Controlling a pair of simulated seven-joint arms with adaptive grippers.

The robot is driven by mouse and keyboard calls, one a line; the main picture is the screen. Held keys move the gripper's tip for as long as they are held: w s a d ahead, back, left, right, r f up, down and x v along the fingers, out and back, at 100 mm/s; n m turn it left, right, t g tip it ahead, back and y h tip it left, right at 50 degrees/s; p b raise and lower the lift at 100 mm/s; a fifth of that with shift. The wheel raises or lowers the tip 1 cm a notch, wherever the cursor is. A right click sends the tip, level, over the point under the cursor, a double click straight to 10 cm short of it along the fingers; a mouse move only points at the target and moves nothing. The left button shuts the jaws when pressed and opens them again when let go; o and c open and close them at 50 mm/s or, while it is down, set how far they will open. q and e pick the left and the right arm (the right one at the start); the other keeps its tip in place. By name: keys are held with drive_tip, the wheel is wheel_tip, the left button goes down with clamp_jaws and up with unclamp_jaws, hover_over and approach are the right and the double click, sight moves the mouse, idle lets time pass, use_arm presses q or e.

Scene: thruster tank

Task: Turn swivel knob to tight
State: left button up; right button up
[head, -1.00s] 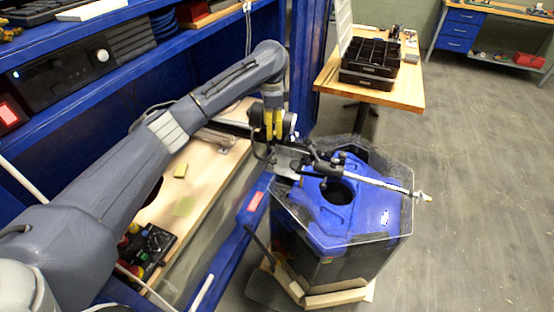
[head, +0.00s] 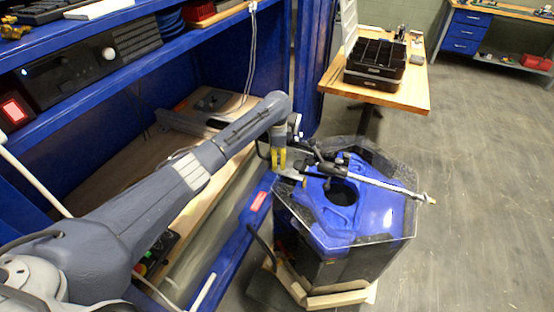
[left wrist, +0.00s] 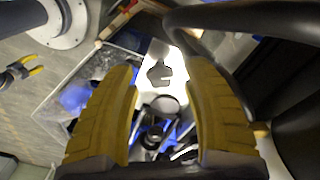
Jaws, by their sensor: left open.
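My left gripper (head: 279,160) is at the tank's left rim, close to the joints. In the left wrist view, its yellow fingers (left wrist: 165,115) are spread, with a round dark knob (left wrist: 165,104) showing in the gap between them. No contact with the knob is visible, and I cannot read its tightness. My right gripper (left wrist: 22,72) shows small at the left edge of the left wrist view, its opening unclear.
A blue shelf rack (head: 95,80) with equipment stands at the left, beside my left arm. A wooden table (head: 400,95) with black organizer bins (head: 375,62) is behind the tank. The floor (head: 470,190) to the right is clear.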

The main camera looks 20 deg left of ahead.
use_arm(q)
drive_tip(key=shift+f, duration=0.25)
clamp_jaws()
idle(0.3)
